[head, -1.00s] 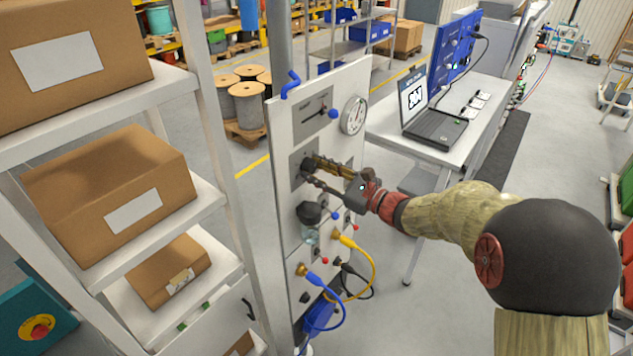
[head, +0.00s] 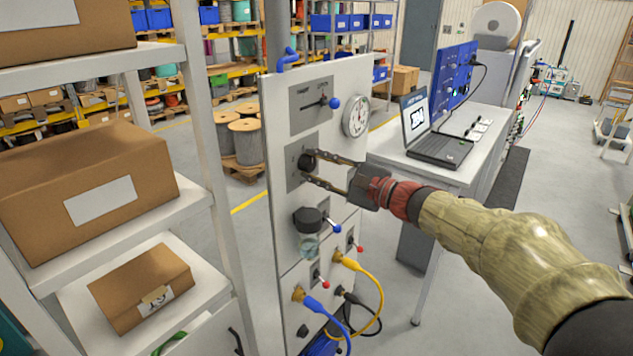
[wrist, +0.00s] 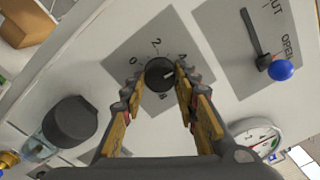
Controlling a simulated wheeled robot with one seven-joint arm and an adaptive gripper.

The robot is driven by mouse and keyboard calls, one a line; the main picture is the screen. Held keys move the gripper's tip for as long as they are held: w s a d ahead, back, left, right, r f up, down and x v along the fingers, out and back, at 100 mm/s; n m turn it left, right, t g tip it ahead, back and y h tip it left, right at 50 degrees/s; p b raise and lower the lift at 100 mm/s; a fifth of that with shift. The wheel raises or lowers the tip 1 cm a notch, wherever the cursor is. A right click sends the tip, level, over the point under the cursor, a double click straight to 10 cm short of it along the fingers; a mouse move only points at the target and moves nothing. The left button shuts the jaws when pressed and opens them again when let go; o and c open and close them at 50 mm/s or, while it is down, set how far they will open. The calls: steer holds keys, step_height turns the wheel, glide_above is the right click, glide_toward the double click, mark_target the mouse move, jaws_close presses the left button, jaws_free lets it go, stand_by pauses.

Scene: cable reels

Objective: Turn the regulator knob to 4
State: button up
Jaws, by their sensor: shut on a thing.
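The regulator knob (head: 307,162) is a small round black knob on a grey plate of the white panel. In the wrist view the knob (wrist: 160,73) sits between my fingers, with the marks 0, 2 and 4 around its upper side. A short pale line on the knob points right, roughly toward or just below the 4; the exact setting is hard to read. My gripper (head: 310,168) reaches in from the right and is shut on the knob, one finger on each side. The fingertips (wrist: 160,82) hide part of the dial's lower edge.
A lever with a blue ball (head: 334,103) and a round gauge (head: 356,116) sit above the knob. A black cap (head: 308,220), small levers and blue and yellow cables (head: 372,290) are below. A shelf with boxes (head: 90,190) stands left, a laptop table (head: 455,150) right.

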steer(key=shift+r+n+b, duration=0.1)
steer(key=shift+n+b, duration=0.3)
steer(key=shift+b, duration=0.15)
steer(key=o, duration=1.2)
steer(key=shift+c, duration=0.2)
steer(key=v, duration=1.2)
